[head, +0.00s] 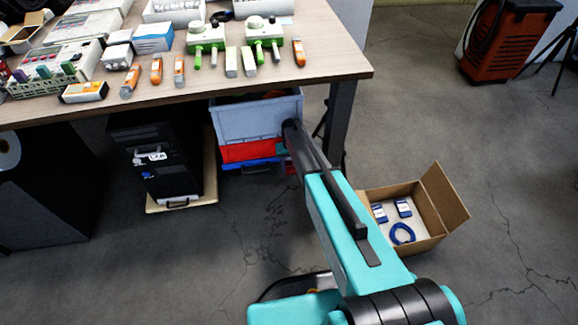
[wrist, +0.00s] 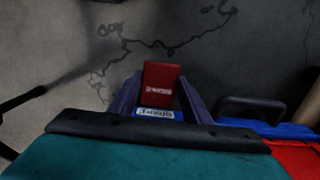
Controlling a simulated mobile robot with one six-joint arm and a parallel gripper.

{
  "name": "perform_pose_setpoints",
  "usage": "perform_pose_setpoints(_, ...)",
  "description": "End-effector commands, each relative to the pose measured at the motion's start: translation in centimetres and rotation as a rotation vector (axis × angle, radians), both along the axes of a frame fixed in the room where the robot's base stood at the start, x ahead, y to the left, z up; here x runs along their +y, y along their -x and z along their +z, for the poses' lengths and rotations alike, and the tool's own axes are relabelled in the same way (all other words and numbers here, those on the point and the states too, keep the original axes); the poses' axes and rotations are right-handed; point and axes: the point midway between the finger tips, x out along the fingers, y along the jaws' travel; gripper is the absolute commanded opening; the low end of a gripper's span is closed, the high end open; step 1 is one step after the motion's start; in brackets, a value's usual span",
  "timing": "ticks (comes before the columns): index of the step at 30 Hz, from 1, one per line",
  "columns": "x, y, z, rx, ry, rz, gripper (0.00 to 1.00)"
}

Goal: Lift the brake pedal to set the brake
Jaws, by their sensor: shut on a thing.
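In the wrist view, a small red pedal (wrist: 161,80) with white lettering sits between the two dark purple-grey fingers of my gripper (wrist: 158,97). The gripper is shut on the pedal, with a finger at each side. A white and blue label (wrist: 155,114) shows just below the red part; its mounting is hidden. Cracked grey floor shows beyond the pedal. In the head view my teal and black arm reaches toward the bins under the table, and neither the pedal nor my fingertips can be made out there.
The table (head: 335,63) holds tools and devices; its dark leg (head: 341,110) stands close to my arm. Under it are a grey bin (head: 245,120), a red bin (head: 240,152) and a black case (head: 160,165).

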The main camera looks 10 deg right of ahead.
Motion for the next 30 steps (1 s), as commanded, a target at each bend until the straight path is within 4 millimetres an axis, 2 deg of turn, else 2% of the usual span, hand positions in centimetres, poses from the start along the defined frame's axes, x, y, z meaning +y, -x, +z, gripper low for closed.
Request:
perform_pose_setpoints(8,-0.7,0.1,0.1,0.003,0.001,-0.005,0.03)
perform_pose_setpoints(9,-0.7,0.1,0.1,0.003,0.001,-0.006,0.49)
perform_pose_setpoints(12,-0.8,0.1,0.1,0.003,0.000,-0.007,0.62)
perform_pose_setpoints(23,-0.8,0.0,0.3,0.002,-0.001,-0.008,0.62)
perform_pose_setpoints(30,-0.8,0.0,2.0,0.001,-0.001,-0.008,0.62)
